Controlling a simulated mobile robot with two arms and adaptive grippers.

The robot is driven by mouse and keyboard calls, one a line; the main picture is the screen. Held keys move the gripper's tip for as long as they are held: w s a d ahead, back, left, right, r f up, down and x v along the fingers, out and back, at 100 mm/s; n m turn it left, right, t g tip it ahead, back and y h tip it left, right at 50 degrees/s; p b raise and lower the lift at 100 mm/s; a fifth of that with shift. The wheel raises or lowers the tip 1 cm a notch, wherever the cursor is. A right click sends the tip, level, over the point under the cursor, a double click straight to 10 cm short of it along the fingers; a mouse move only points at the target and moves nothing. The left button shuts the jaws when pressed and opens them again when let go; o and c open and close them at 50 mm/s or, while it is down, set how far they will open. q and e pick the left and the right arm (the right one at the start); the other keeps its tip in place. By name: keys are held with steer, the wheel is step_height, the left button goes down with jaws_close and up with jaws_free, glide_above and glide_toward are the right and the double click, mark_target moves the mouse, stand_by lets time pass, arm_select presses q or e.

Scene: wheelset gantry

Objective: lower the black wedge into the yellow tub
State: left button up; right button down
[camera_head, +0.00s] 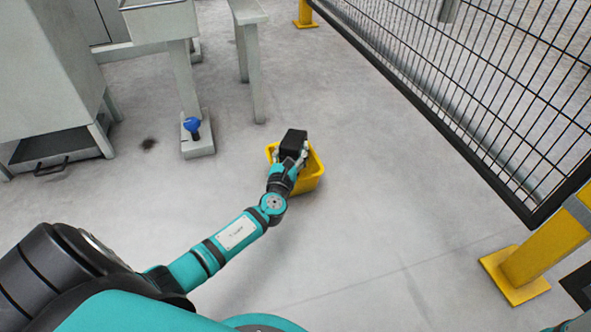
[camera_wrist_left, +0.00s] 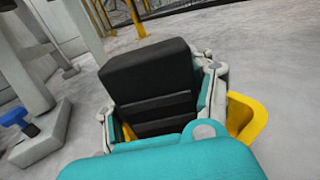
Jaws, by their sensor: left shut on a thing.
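The black wedge (camera_head: 293,143) is held by my left gripper (camera_head: 290,157) at the mouth of the yellow tub (camera_head: 312,176), which stands on the floor. In the left wrist view the wedge (camera_wrist_left: 151,85) fills the middle, with a finger of my left gripper (camera_wrist_left: 160,110) on each side of it. Yellow parts of the tub (camera_wrist_left: 247,117) show to the right and low left of the gripper. The wedge's top is above the rim; how deep its lower end reaches is hidden. My right gripper is not in view.
A blue knob (camera_head: 192,125) sits on a grey post foot (camera_head: 198,146) left of the tub. A grey cabinet (camera_head: 50,75) stands at far left. A black mesh fence (camera_head: 480,100) with a yellow post (camera_head: 545,250) is at right. The floor right of the tub is clear.

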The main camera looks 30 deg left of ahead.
arm_select(q)
steer(key=shift+f, duration=0.1)
stand_by(0.3)
steer(key=o, duration=1.6)
steer(key=shift+o, duration=0.4)
steer(key=shift+f, duration=0.15)
steer(key=v, duration=1.2)
